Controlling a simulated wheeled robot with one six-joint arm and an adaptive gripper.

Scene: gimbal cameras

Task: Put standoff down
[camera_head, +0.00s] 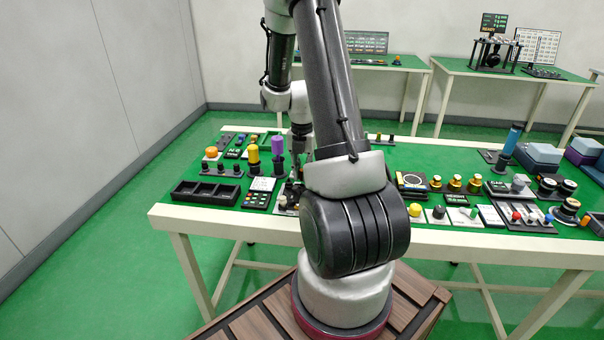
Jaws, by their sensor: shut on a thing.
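My gripper (297,165) points down over the green-topped table (150,212), just left of my arm's thick forearm. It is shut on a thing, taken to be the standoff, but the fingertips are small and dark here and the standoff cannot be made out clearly. The gripper is low, close above a board of small parts (288,196). Whether the held part touches anything below cannot be told. My arm hides the table area just right of the gripper.
Left of the gripper stand a purple cylinder (278,146), a yellow cylinder (253,154) and a black divided tray (206,193). Right of my arm are several brass knobs (454,183), a tall blue cylinder (512,140) and grey-blue blocks (543,155).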

